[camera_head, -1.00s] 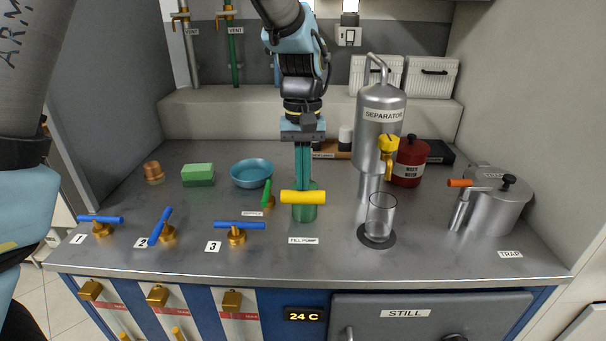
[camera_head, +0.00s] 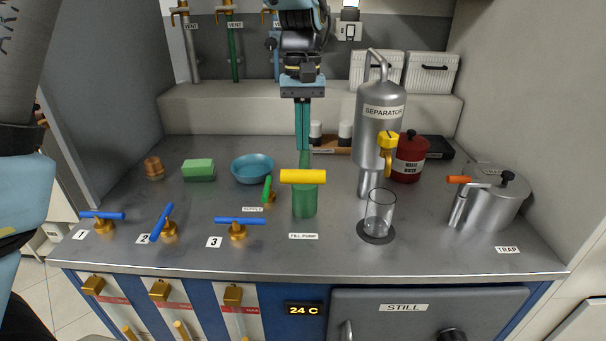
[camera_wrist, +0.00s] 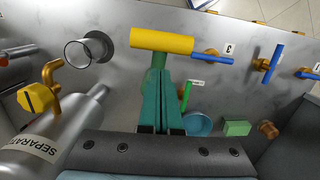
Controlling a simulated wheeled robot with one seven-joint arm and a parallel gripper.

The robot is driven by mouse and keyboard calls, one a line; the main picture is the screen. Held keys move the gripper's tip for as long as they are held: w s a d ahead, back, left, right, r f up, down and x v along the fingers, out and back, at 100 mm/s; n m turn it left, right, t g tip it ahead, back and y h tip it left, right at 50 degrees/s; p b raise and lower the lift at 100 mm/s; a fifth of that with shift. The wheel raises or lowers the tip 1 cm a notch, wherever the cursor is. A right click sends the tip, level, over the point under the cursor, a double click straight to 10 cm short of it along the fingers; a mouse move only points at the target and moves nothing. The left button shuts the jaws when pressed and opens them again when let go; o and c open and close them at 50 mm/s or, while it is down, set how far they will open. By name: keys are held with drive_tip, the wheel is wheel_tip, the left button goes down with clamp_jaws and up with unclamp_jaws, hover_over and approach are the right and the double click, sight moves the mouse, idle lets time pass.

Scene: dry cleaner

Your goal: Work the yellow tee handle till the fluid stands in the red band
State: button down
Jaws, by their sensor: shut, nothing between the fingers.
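The yellow tee handle (camera_head: 303,177) lies crosswise on top of the green fill pump (camera_head: 305,203), which stands on the counter behind a "FILL PUMP" label. My gripper (camera_head: 303,148) is shut and empty, its green fingers pointing down just behind and above the handle. In the wrist view the tee handle (camera_wrist: 162,40) shows beyond the fingertips (camera_wrist: 161,75); whether they touch the handle or pump cannot be told. White panels on the cabinet front carry red stripes (camera_head: 175,302). I cannot make out a fluid level in them.
Blue-handled valves (camera_head: 240,220) stand along the left front. A blue bowl (camera_head: 252,168) and green sponge (camera_head: 198,170) lie behind them. Right of the pump are a glass (camera_head: 380,212), the separator (camera_head: 380,125), a red can (camera_head: 409,158) and the trap pot (camera_head: 492,208).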

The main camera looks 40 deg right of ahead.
drive_tip(key=r, duration=0.5)
drive_tip(key=shift+w+d+r+b, duration=0.1)
drive_tip(key=shift+w+d+b, duration=0.05)
drive_tip(key=shift+w+b, duration=0.15)
idle(0.6)
drive_tip(key=w+a+f+n, duration=0.15)
drive_tip(key=w+a, duration=0.25)
drive_tip(key=a, duration=0.4)
drive_tip(key=w+a+f+n+t+h, duration=0.1)
drive_tip(key=w+a+f, duration=0.25)
drive_tip(key=a, duration=0.35)
drive_tip(key=w+a+f+n, duration=0.15)
drive_tip(key=w+a, duration=0.25)
drive_tip(key=a, duration=0.4)
drive_tip(key=s+a+f+n, duration=0.1)
drive_tip(key=s+a+f, duration=0.1)
drive_tip(key=a, duration=0.8)
drive_tip(key=s+a+f+n+t, duration=0.1)
drive_tip(key=s+a+f, duration=0.2)
drive_tip(key=a, duration=0.7)
drive_tip(key=shift+s+f+t, duration=0.15)
drive_tip(key=shift+f+t, duration=0.15)
drive_tip(key=shift+f, duration=0.15)
